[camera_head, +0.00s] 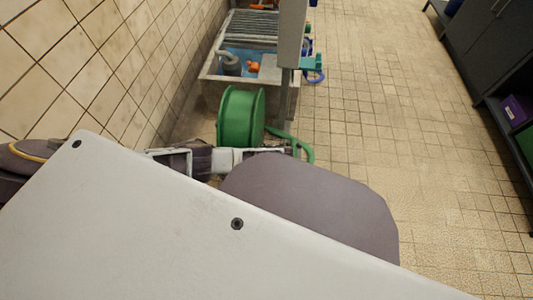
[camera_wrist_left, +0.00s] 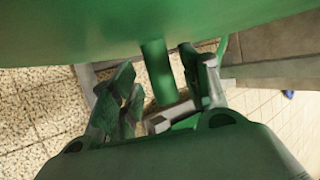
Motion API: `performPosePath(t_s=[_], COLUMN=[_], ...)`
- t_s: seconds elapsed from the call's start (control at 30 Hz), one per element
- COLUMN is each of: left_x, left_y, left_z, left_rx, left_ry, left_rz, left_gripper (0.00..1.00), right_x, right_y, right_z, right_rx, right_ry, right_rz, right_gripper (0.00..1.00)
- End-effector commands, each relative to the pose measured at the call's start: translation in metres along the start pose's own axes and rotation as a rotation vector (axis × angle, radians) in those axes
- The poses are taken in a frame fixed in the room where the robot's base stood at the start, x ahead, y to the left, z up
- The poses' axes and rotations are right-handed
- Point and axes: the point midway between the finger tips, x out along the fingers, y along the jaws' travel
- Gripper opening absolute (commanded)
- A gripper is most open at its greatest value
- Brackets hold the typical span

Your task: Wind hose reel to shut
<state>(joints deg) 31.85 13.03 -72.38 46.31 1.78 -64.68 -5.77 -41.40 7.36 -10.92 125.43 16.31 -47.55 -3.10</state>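The green hose reel (camera_head: 240,118) stands on the floor beside the tiled wall in the head view. Its drum (camera_wrist_left: 150,25) fills the top of the left wrist view. A green cylindrical handle (camera_wrist_left: 157,72) sticks out from the drum toward my left gripper (camera_wrist_left: 156,62). The gripper's fingers stand open on either side of the handle, with visible gaps between. My right gripper is not in view.
Dark cabinets (camera_head: 490,50) line the right side. The tiled floor (camera_head: 400,120) between is clear.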

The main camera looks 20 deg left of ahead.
Motion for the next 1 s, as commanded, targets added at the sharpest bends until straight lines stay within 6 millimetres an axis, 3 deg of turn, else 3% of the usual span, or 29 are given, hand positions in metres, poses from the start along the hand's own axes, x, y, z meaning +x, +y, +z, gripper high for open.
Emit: performPosePath(t_s=[0.47,1.0], left_x=[-0.004,-0.034], left_y=[-0.001,0.000], left_z=[0.000,0.000], left_rx=[0.000,0.000], left_ry=[0.000,0.000], left_rz=[0.000,0.000], left_gripper=[0.46,0.46], right_x=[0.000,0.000], right_y=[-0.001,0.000], right_z=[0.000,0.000], right_rx=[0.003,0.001], right_ry=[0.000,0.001], right_rz=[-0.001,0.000], right_gripper=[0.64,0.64])
